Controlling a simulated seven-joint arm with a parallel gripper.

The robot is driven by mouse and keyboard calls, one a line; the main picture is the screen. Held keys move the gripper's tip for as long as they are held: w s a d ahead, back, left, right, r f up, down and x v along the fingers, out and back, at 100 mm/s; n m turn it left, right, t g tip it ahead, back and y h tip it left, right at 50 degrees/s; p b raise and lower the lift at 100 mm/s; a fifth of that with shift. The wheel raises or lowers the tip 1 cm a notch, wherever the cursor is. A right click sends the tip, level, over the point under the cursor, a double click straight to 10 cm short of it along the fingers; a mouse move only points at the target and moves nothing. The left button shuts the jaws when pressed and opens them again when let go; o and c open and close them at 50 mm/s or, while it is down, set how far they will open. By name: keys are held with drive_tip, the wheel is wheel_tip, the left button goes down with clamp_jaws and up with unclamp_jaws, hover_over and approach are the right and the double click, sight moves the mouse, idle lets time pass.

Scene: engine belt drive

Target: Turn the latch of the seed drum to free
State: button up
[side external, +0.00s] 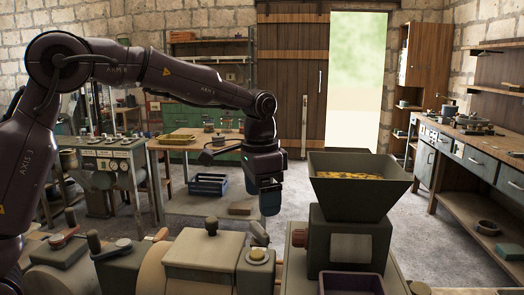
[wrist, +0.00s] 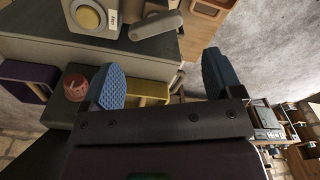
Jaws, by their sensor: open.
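My gripper (side external: 268,200) points down in the side view, above and behind the machine in the foreground. Its blue fingertips also show in the wrist view (wrist: 162,82), spread apart with nothing held between them. A short grey lever (side external: 258,232), which looks like the latch, stands tilted on the machine beside a round pale button (side external: 257,255). In the wrist view the lever (wrist: 155,25) lies beyond the fingers, apart from them, right of the button (wrist: 90,15) and a small label plate. A pale rounded housing (side external: 152,268), possibly the seed drum, is at left; I cannot read the latch's setting.
A dark hopper (side external: 360,190) with yellow contents stands right of my gripper. A red knob (wrist: 75,87) and a purple bin (wrist: 28,85) are left of the fingers in the wrist view. A blue crate (side external: 208,184) sits behind. Several levers and knobs crowd the machine's left.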

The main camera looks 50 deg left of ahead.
wheel_tip(320, 180, up, 9)
drive_tip(key=shift+f, duration=0.2)
idle(0.8)
idle(0.3)
wheel_tip(320, 180, up, 13)
drive_tip(key=shift+s, duration=0.25)
idle(0.4)
